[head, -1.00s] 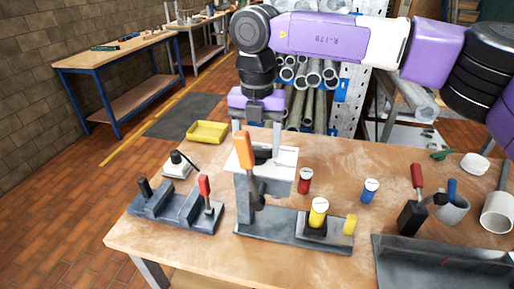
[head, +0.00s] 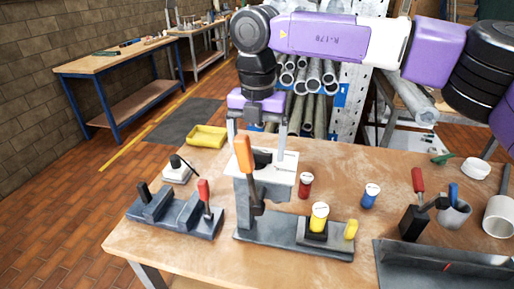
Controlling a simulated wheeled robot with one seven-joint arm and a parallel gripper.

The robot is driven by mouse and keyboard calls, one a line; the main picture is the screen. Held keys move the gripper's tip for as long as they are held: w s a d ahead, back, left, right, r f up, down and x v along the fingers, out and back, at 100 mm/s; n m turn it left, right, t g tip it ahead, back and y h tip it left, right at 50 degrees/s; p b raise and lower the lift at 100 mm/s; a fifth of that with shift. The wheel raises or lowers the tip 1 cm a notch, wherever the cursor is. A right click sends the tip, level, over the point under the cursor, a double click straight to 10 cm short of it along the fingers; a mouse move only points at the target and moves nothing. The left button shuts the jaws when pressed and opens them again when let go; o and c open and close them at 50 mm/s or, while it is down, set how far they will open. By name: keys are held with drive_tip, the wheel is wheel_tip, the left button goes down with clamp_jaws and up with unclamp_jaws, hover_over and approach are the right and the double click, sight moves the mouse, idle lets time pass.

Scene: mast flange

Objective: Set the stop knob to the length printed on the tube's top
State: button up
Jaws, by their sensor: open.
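A grey press-like fixture (head: 250,205) stands at the middle of the bench, with an orange lever handle (head: 244,155) upright and a white plate (head: 282,168) on top. On its base to the right stands a yellow tube (head: 319,218) with a pale top; its print is too small to read. A small yellow knob (head: 351,229) sits at the base's right end. I cannot tell for certain that it is the stop knob. My gripper (head: 257,140) points down above and behind the fixture. Its two fingers are apart, with nothing seen between them.
A red tube (head: 305,184) and a blue tube (head: 371,195) stand behind. A dark clamp block (head: 172,214) with a red handle is at left. Bench is bare at front left.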

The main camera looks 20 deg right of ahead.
sight(257, 151)
wheel_tip(257, 151, up, 7)
drive_tip(key=shift+r+b, duration=0.15)
drive_tip(key=shift+b, duration=0.25)
idle(0.4)
